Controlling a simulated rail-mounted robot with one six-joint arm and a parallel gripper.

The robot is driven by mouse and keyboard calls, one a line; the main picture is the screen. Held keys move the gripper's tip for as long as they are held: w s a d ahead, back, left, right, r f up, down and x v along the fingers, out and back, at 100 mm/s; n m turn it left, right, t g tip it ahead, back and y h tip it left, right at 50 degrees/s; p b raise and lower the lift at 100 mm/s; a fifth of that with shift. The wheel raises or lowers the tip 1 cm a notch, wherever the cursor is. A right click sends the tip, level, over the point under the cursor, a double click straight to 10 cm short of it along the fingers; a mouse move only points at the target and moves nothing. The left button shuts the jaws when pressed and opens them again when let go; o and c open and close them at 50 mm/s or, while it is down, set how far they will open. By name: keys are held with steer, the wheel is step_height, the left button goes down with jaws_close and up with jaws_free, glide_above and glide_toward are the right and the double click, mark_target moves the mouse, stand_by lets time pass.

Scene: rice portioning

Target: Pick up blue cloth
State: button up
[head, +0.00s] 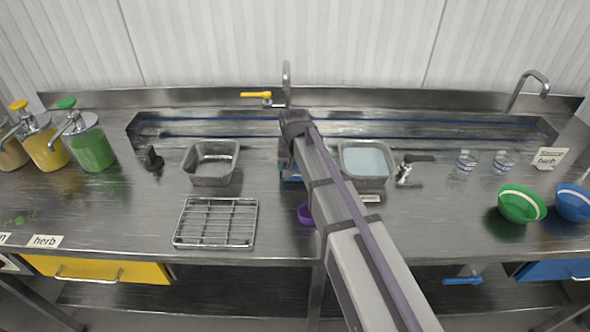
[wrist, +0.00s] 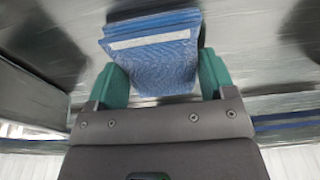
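The blue cloth (wrist: 158,65) is folded into a stack and lies on the steel counter, between the teal fingers of my gripper (wrist: 162,72) in the wrist view. The fingers are spread wide, one along each side of the cloth. A narrow gap shows on the left; I cannot tell whether the right finger touches it. In the head view my arm hides most of the gripper and cloth, and only a bit of blue cloth (head: 291,178) shows beside the arm.
A metal pan (head: 211,163) stands left of my gripper, and a pan with a pale lid or contents (head: 367,161) stands close on the right. A wire rack (head: 216,222) and a small purple cup (head: 305,213) are nearer the front. A trough and faucet (head: 287,82) lie behind.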

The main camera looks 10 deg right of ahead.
mark_target(295, 166)
steer(key=c, duration=0.4)
step_height(295, 166, up, 10)
steer(key=p, duration=1)
steer(key=shift+r, duration=0.1)
steer(key=shift+c, duration=0.2)
steer(key=o, duration=0.4)
steer(key=shift+c, duration=1.6)
